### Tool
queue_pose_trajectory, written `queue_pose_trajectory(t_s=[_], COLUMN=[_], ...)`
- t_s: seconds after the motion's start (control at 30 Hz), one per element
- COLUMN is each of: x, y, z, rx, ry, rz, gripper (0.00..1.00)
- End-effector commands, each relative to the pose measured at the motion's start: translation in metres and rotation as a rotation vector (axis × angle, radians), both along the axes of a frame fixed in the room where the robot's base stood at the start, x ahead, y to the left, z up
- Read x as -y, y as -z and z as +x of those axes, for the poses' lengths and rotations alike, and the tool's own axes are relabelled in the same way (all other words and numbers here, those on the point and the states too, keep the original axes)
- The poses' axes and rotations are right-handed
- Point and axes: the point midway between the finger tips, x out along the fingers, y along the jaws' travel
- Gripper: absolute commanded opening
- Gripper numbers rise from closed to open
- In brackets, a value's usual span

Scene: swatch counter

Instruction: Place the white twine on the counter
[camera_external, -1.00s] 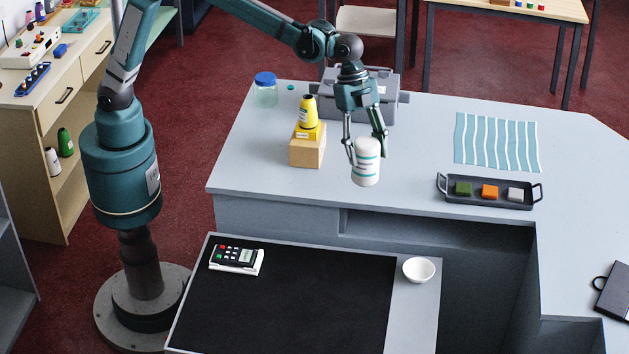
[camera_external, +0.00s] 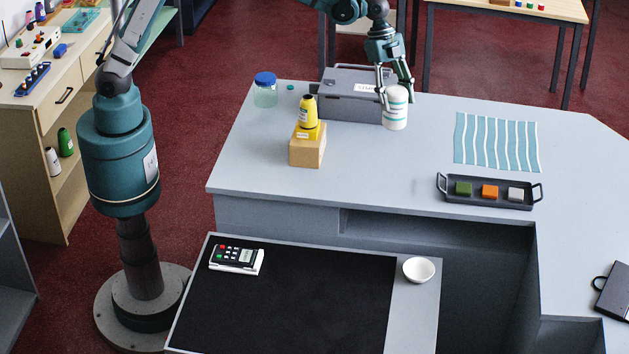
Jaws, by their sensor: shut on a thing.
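The white twine (camera_external: 395,110) is a white spool or cone with a teal band. My gripper (camera_external: 396,88) is shut on its upper part from above and holds it upright. It is over the back part of the pale grey counter (camera_external: 370,170), just right of the grey case. I cannot tell whether its base touches the counter.
A grey case (camera_external: 350,100) and a blue-lidded jar (camera_external: 265,92) stand at the back. A striped teal cloth (camera_external: 497,142) and a black tray (camera_external: 487,203) with coloured blocks lie to the right. A white bowl (camera_external: 419,269) is in front. The counter's middle is clear.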

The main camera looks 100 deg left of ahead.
Motion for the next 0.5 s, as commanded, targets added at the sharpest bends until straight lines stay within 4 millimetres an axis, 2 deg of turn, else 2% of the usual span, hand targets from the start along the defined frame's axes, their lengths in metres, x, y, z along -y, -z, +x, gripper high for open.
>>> queue_pose_trajectory(t_s=[0.03, 0.1, 0.3, 0.5], x=[-0.012, -0.024, -0.021, -0.021], y=[-0.002, -0.001, 0.033, 0.049], z=[0.001, 0.001, 0.001, 0.001], rx=[0.000, 0.001, 0.001, 0.001], ry=[-0.006, -0.011, -0.008, -0.008], rz=[-0.001, -0.001, -0.001, 0.000], gripper=[0.30, 0.30, 0.30, 0.30])
